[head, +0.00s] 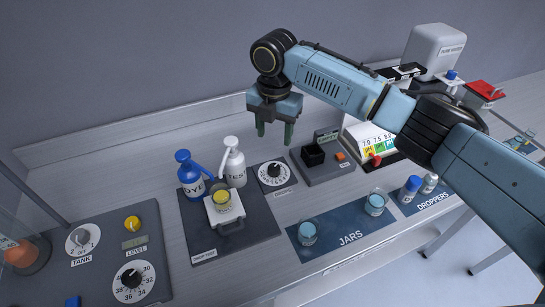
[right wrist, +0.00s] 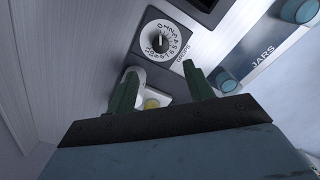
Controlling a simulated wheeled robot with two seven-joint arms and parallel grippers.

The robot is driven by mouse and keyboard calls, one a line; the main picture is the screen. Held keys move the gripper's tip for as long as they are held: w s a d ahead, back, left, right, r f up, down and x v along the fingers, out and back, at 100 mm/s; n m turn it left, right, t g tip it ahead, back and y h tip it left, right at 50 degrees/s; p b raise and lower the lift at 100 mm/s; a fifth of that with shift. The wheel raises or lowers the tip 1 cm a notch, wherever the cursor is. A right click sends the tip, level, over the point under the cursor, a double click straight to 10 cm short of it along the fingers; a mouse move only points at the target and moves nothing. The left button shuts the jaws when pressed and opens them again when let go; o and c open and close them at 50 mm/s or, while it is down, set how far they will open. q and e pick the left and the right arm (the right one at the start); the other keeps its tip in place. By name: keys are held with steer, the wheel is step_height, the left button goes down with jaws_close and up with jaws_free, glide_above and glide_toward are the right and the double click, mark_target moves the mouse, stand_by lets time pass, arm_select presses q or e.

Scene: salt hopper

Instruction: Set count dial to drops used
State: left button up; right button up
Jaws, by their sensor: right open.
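The count dial (head: 274,172), a black knob on a white numbered disc, sits on a small dark plate at the back of the bench. It also shows in the right wrist view (right wrist: 160,42), with a label reading DROPS beside it. The knob's exact setting is too small to read. My right gripper (head: 275,135) hangs above and behind the dial, fingers down, open and empty. In the right wrist view its two green fingers (right wrist: 165,90) are apart, with the dial beyond them and not between them. My left gripper is out of view.
A blue DYE bottle (head: 189,176) and a white TEST bottle (head: 233,163) stand left of the dial, by a cup of yellow liquid (head: 222,199). A dark box unit (head: 327,160) stands right. Jars (head: 308,233) stand in front. Left is a TANK and LEVEL panel (head: 105,260).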

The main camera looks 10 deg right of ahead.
glide_above(274, 167)
step_height(274, 167, down, 6)
steer(key=shift+s+r, duration=0.1)
step_height(274, 167, down, 4)
steer(key=shift+f, duration=0.7)
steer(key=shift+c, duration=0.4)
steer(key=c, duration=0.9)
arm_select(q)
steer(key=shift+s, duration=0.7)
